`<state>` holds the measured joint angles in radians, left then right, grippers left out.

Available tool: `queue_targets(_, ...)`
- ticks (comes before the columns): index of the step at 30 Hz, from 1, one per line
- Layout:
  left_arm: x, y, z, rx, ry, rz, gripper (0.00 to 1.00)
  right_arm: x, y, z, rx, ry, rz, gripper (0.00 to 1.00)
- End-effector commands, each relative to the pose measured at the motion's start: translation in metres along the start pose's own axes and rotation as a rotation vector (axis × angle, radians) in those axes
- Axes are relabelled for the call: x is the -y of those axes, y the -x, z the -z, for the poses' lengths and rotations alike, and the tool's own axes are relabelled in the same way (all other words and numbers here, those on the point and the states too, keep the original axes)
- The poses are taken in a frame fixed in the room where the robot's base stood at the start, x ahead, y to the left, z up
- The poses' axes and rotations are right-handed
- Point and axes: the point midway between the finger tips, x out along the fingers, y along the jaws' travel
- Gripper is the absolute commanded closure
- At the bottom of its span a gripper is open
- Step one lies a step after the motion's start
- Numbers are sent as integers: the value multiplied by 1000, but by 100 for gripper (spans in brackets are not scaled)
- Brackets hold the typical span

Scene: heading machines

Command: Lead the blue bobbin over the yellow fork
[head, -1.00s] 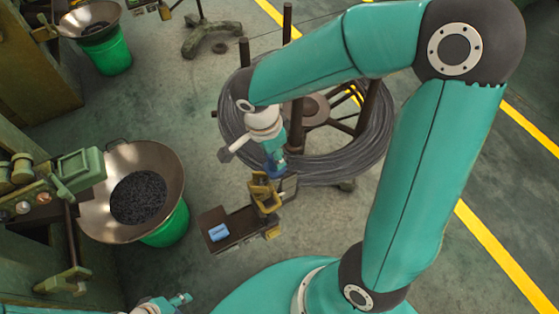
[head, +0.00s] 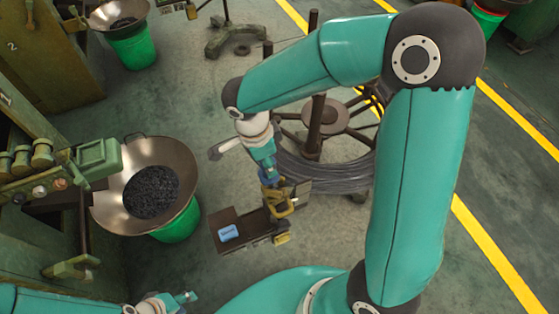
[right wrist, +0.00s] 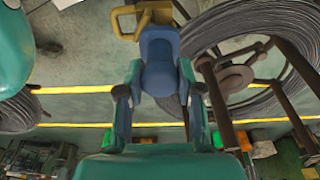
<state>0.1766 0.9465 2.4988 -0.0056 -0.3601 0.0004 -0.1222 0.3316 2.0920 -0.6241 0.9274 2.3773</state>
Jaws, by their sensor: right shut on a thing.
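My right gripper (head: 266,170) is shut on the blue bobbin (right wrist: 160,65), which sits between its two fingers in the right wrist view. In the head view the bobbin (head: 269,179) shows small and partly hidden below the gripper. The yellow fork (head: 279,206) stands on a small dark bench just below the bobbin in the picture. In the right wrist view the fork (right wrist: 128,22) is beyond the bobbin's far end, close to it; contact cannot be told. My left gripper (head: 180,299) is at the bottom edge, away from both, its opening unclear.
The dark bench (head: 245,238) carries a light-blue block (head: 229,232). A wire coil (head: 330,172) with upright posts stands behind. A metal bowl of dark pieces (head: 178,162) on a green bin and a green machine (head: 40,190) are at left. Open floor lies around.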

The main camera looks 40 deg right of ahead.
Motion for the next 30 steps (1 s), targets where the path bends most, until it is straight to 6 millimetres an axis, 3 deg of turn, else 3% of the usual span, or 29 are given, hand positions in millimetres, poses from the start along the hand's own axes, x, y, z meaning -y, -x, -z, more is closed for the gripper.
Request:
queue_targets(18, 0, 1, 0, 0, 0, 0, 60, 35, 18, -48, 0, 2, 0, 100)
queue_targets(30, -1, 2, 0, 0, 0, 0, 60, 43, 22, -60, 0, 1, -1, 100)
